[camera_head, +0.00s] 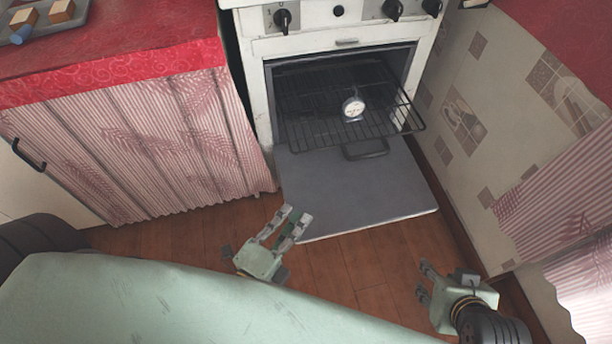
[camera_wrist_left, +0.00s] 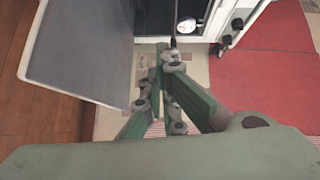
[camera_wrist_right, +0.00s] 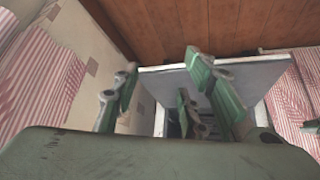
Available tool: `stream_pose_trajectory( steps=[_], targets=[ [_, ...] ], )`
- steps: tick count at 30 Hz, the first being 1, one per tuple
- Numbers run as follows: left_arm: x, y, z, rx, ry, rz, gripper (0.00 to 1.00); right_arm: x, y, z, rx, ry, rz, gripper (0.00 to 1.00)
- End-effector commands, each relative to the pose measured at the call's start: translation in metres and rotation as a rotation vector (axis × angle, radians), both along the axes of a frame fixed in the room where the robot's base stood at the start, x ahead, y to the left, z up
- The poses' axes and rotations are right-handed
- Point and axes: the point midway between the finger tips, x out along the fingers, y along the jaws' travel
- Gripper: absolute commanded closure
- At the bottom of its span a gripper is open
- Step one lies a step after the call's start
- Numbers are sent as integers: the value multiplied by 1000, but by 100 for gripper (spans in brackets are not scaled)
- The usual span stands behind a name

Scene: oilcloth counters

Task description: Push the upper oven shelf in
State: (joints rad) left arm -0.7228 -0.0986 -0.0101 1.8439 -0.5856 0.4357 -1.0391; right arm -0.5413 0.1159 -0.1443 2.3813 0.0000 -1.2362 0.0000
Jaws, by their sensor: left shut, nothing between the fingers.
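The upper oven shelf (camera_head: 396,118) is a dark wire rack sticking out of the open oven (camera_head: 270,95) over the lowered grey door (camera_head: 350,195). A round white dial (camera_head: 353,107) is seen at the rack; it also shows in the left wrist view (camera_wrist_left: 187,26). My left gripper (camera_head: 294,219) is shut and empty, in front of the door's near left corner and apart from the rack. Its fingers meet in the left wrist view (camera_wrist_left: 155,88). My right gripper (camera_head: 424,280) is open and empty, near the door's right front corner. The rack's inner end is dim.
A dark loop-shaped handle (camera_head: 366,150) shows below the rack. A red-topped counter with a pink curtain (camera_head: 140,140) stands left, and a tiled wall (camera_head: 465,110) is close on the right. Wooden floor (camera_head: 345,265) is clear before the door.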

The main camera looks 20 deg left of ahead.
Motion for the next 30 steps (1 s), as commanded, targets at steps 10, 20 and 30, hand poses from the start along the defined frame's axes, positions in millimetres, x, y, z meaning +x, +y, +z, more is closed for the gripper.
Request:
stream_pose_trajectory(
  steps=[10, 20, 30],
  targets=[
    [20, -3, 20, 79, -83, -12, 100, 7, 3, 23, 15, -79, 3, 60],
    [89, -16, 19, 76, -82, -12, 100, 46, 17, 50, 62, -288, 19, 60],
    [128, 1, 18, 76, -77, -11, 100, 70, 27, 76, 98, -446, 30, 60]
  ],
)
